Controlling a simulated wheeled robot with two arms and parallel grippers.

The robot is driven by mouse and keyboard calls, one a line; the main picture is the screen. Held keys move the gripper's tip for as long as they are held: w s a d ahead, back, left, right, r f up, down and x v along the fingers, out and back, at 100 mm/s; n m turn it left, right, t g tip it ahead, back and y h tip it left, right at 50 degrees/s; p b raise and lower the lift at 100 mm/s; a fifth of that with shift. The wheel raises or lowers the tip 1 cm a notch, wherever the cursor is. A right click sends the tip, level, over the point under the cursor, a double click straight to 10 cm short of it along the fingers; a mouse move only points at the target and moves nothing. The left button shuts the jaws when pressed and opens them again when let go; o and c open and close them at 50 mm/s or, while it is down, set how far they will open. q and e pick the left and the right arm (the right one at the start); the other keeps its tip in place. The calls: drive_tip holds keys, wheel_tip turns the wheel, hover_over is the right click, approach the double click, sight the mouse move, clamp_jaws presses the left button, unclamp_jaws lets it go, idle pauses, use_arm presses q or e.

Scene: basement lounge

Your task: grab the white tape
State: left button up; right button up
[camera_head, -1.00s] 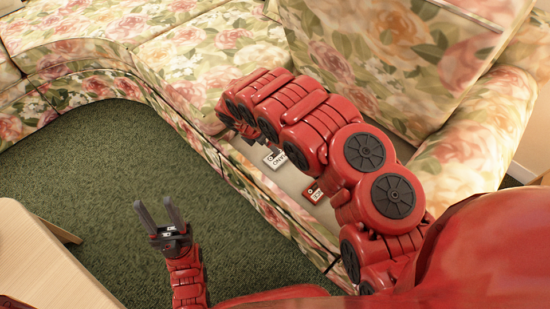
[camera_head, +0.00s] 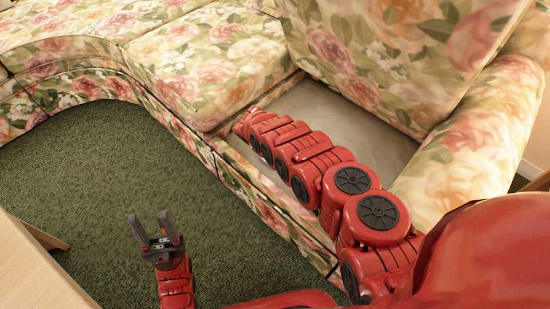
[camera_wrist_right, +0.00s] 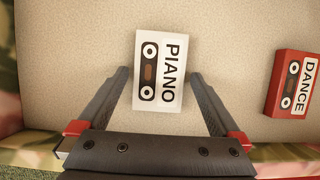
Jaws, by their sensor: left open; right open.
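The white tape (camera_wrist_right: 171,38), a cassette marked PIANO, lies flat on the pale floor of the sofa's open storage space. My right gripper (camera_wrist_right: 158,74) is open in the right wrist view, with its two fingers either side of the tape's near part and a gap on each side. I cannot tell how far above the floor the fingertips are. In the head view my right arm reaches down into the storage space and hides the tape and the right gripper. My left gripper (camera_head: 155,230) is open and empty above the green carpet.
A red tape (camera_wrist_right: 291,83) marked DANCE lies right of the white tape. The floral sofa (camera_head: 190,50) surrounds the storage space (camera_head: 345,118), with a raised floral seat panel (camera_head: 390,50) behind it. A wooden table (camera_head: 25,270) stands at lower left. Green carpet (camera_head: 90,165) is clear.

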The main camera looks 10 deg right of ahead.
drive_tip(key=c, duration=1.2)
drive_tip(key=shift+d+r, duration=0.1)
drive_tip(key=shift+r, duration=0.05)
drive_tip(key=shift+c, duration=0.2)
